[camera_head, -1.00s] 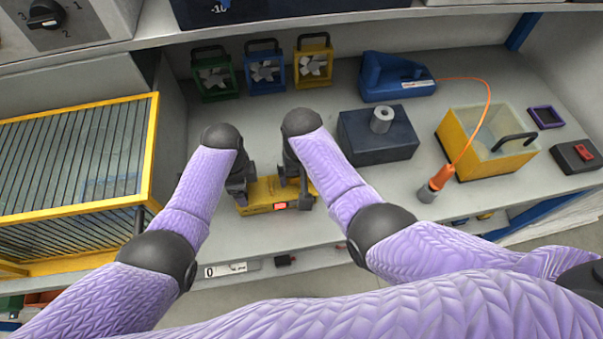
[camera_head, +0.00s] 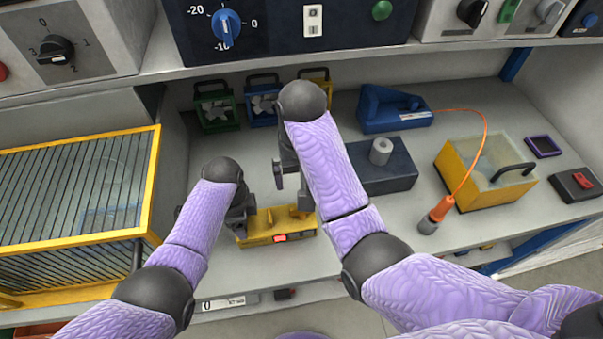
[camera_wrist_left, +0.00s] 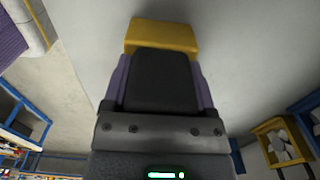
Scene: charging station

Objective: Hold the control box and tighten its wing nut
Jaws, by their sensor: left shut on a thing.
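The control box is a yellow box (camera_head: 262,238) with a red lit patch on its front face, on the grey bench. My left gripper (camera_head: 240,215) is shut on its left end. In the left wrist view the yellow box (camera_wrist_left: 162,36) sticks out beyond the dark gripper (camera_wrist_left: 163,80). My right gripper (camera_head: 291,188) is above the right part of the box, with its fingers apart and nothing seen between them. A small raised yellow part (camera_head: 296,211) shows on the box's top; I cannot tell surely whether it is the wing nut.
Green (camera_head: 216,108), blue and yellow fan units stand at the back. A dark block with a cylinder (camera_head: 385,170) and a blue device (camera_head: 392,108) are to the right. A yellow bin (camera_head: 485,170) is farther right. A yellow-framed cage (camera_head: 75,195) stands left. The bench front is mostly clear.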

